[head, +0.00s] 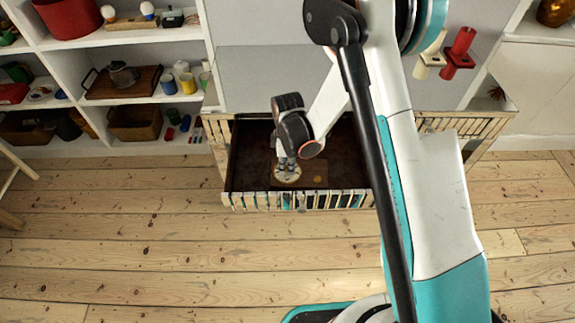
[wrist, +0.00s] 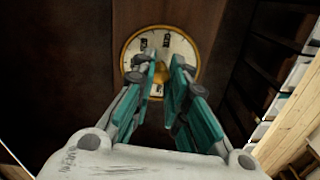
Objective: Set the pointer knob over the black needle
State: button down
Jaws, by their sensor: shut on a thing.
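A round dial with a pale face and a brass rim (wrist: 128,57) faces the wrist camera; it also shows inside the open drawer in the head view (head: 288,178). A brass pointer knob (wrist: 161,74) stands at the middle of the dial. My gripper (wrist: 164,70) is shut on the knob, with one teal-padded finger on each side; it also shows above the dial in the head view (head: 286,162). Small dark marks show on the upper face and near its lower edge. I cannot tell which is the black needle, and the fingers hide part of the face.
The dial lies in a dark-bottomed drawer with a striped front (head: 330,200). A small brownish patch (head: 320,180) lies right of the dial. White shelves (head: 120,40) with several items stand at the left. Bare floorboards (head: 180,260) lie clear in front.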

dwell(0.4)
jog(key=c, duration=1.5)
grip_release()
jog(key=shift+c, duration=0.2)
notch_tip(320, 180, up, 12)
notch_tip(320, 180, up, 9)
jog(key=m+t, duration=0.2)
jog(key=m, duration=0.1)
send_over(287, 167)
jog(key=s+d, duration=0.3)
jog(key=d, duration=0.2)
jog(key=s+d+r+m+t, duration=0.3)
jog(key=s+d+r+m, duration=0.5)
jog(key=s+r, duration=0.25)
jog(key=s+d+r+m+t, duration=0.1)
jog(key=s+d+m+t, duration=0.1)
jog(key=s, duration=0.5)
jog(key=d+m, duration=0.1)
jog(key=m, duration=0.1)
jog(key=shift+d+r+m, duration=0.15)
jog(key=shift+d+m, duration=0.15)
jog(key=shift+m, duration=0.1)
